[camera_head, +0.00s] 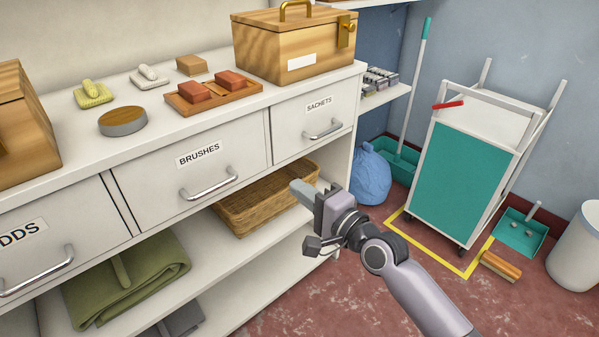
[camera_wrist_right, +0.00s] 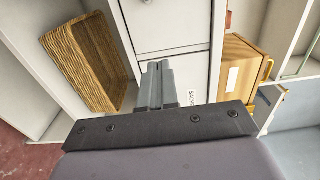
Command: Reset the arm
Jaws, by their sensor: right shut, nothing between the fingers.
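My right gripper (camera_head: 303,191) is in front of the white cabinet, at the right end near the wicker basket, with its arm coming in from the lower right. Its fingers are shut and hold nothing. In the right wrist view the closed fingers (camera_wrist_right: 158,84) point toward the drawer marked SACHETS. In the head view the SACHETS drawer (camera_head: 291,122) and the BRUSHES drawer (camera_head: 233,158) are both shut, with metal bar handles. My left gripper is not in view.
A wicker basket (camera_head: 237,214) and a folded green cloth (camera_head: 150,275) lie on the shelf below the drawers. A wooden box (camera_head: 262,58) and a tray (camera_head: 182,106) with brick-red blocks stand on top. A teal cart (camera_head: 462,183) and a blue bag (camera_head: 370,178) are at right.

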